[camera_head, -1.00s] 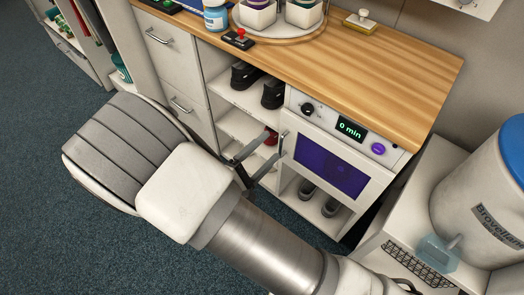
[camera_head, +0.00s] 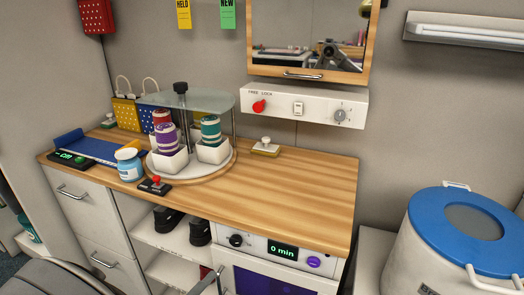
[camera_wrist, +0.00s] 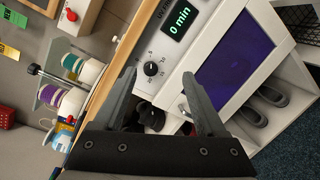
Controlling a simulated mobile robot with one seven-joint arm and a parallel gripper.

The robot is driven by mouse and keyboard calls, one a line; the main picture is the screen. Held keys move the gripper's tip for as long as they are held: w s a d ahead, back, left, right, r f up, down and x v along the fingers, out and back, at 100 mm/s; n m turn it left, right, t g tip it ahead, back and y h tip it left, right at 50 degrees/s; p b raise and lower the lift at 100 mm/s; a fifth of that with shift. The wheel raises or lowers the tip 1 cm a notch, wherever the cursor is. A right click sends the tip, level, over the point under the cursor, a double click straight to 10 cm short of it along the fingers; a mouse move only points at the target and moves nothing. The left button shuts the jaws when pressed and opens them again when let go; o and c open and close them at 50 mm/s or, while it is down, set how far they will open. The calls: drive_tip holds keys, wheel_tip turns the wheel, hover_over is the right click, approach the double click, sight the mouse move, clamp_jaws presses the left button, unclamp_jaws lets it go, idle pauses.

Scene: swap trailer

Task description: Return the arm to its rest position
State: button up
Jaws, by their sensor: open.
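My gripper (camera_wrist: 159,78) is open in the wrist view, its two dark fingers spread with nothing held between them. The fingers point toward the front of an oven (camera_wrist: 235,62) with a purple window; whether they touch anything cannot be told. In the head view, part of my arm shows at the bottom left edge, below the counter, and the rest of it is out of frame. The oven (camera_head: 262,284) is at the bottom middle there, with its display reading 0 min.
Shoes (camera_head: 168,218) sit on open shelves below. A blue-lidded drum (camera_head: 440,255) stands at right.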

drive_tip(key=s+d+r+m+g+y, duration=0.25)
drive_tip(key=d+r+m+g, duration=0.45)
drive_tip(key=d, duration=0.5)
drive_tip(key=s+d+r+m+g+y, duration=0.25)
drive_tip(key=d+r+m+g, duration=0.45)
drive_tip(key=d, duration=0.5)
drive_tip(key=s+d+r+m+t+y+p, duration=0.1)
drive_tip(key=r+m+t+p, duration=0.1)
drive_tip(key=r+p, duration=0.6)
drive_tip(key=s+r+m+t+y+p, duration=0.2)
drive_tip(key=r+p, duration=0.6)
drive_tip(key=r, duration=0.7)
drive_tip(key=shift+s+d, duration=0.15)
drive_tip(key=shift+d, duration=0.25)
